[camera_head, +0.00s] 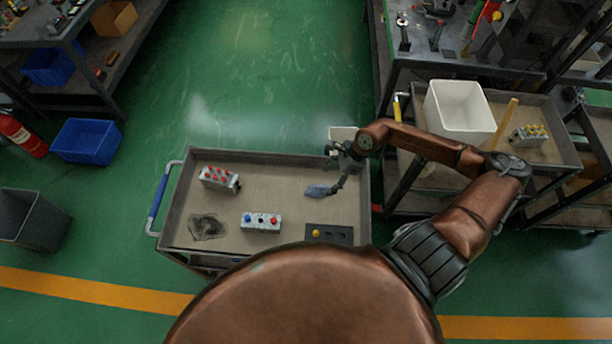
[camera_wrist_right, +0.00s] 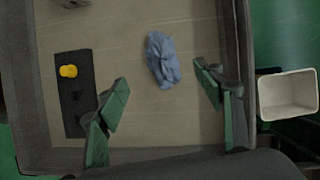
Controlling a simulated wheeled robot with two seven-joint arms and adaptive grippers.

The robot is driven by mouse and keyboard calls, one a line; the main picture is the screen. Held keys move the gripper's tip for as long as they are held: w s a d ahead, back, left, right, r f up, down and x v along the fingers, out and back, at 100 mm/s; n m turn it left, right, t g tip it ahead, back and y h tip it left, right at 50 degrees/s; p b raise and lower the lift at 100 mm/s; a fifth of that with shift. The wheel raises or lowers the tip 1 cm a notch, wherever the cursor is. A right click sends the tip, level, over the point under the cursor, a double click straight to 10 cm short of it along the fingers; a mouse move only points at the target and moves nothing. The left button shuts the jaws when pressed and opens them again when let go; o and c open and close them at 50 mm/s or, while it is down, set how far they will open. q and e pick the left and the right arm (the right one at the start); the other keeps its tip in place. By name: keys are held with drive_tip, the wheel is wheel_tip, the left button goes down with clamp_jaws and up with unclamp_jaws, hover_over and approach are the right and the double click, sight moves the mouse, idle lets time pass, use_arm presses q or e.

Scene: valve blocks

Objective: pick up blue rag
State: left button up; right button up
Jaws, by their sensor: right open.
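The blue rag (camera_head: 318,191) lies crumpled on the cart top (camera_head: 285,200), towards its right side. In the right wrist view the rag (camera_wrist_right: 162,59) lies ahead of and between the two green fingers. My right gripper (camera_head: 340,183) is open and empty, beside the rag at its right in the head view. In the right wrist view the open right gripper (camera_wrist_right: 160,95) has a wide gap between its fingertips. I cannot tell its exact height over the cart. My left gripper is not in view.
On the cart are a valve block with red knobs (camera_head: 219,178), another with mixed knobs (camera_head: 260,221), a dark plate with a yellow knob (camera_head: 330,234) and a dark stain (camera_head: 206,227). A raised rim surrounds the top. A white bin (camera_head: 459,110) stands on the right cart.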

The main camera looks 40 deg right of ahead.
sight(321, 187)
drive_tip(key=shift+s+f, duration=0.15)
drive_tip(key=shift+f, duration=0.3)
drive_tip(key=shift+a+f, duration=0.15)
drive_tip(key=shift+f, duration=0.15)
drive_tip(key=shift+w+a+f, duration=0.3)
drive_tip(key=shift+w+f, duration=0.05)
drive_tip(key=shift+f, duration=0.25)
drive_tip(key=shift+w+a+f, duration=0.3)
drive_tip(key=shift+f, duration=0.3)
drive_tip(key=shift+x, duration=1.2)
drive_tip(key=shift+w+f, duration=0.15)
drive_tip(key=shift+f, duration=0.35)
drive_tip(key=c, duration=0.5)
drive_tip(key=shift+c, duration=1.1)
drive_tip(key=c, duration=0.4)
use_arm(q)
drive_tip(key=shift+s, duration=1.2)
use_arm(e)
drive_tip(key=shift+c, duration=0.2)
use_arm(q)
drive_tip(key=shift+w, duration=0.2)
